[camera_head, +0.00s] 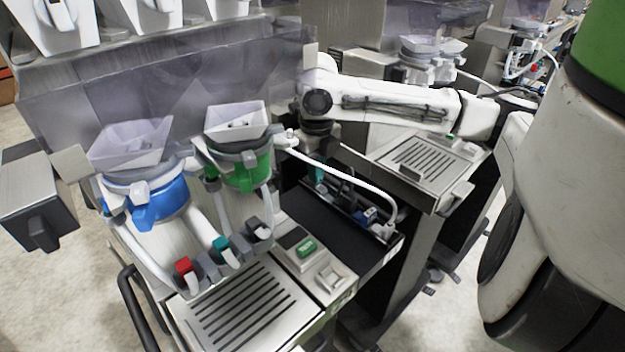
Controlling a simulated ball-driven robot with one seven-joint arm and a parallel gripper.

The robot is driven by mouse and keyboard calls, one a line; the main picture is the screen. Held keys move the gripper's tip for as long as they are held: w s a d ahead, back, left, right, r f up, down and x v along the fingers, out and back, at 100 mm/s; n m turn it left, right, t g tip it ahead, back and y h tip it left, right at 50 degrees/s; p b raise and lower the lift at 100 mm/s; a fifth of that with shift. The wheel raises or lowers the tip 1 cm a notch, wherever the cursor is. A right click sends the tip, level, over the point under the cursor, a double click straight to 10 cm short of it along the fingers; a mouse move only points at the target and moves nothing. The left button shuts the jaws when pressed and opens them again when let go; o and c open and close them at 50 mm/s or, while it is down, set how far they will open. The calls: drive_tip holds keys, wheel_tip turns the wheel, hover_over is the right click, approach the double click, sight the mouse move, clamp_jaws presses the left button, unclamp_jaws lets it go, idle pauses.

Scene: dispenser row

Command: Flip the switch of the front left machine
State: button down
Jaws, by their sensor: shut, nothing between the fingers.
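The front left machine has a blue dispenser (158,202) and a green dispenser (245,165) under clear hoppers. On its front panel, right of the drip grille (240,308), is a pale rocker switch (331,277). A green button (306,248) sits just behind the switch. My white arm reaches in from the right, above the gap between this machine and its neighbour, and bends down at a dark joint behind the panel. My gripper's fingers do not show. No part of my arm is seen touching the switch, whose position is too small to read.
A white hose (345,175) arcs over an open dark bay (345,215) with small parts, right of the green dispenser. A second machine with a grille (425,158) stands behind to the right. A dark handle (135,305) runs along the left front. Space above the front panel is clear.

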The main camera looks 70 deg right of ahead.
drive_tip(key=shift+r+p, duration=3)
drive_tip(key=shift+r, duration=0.45)
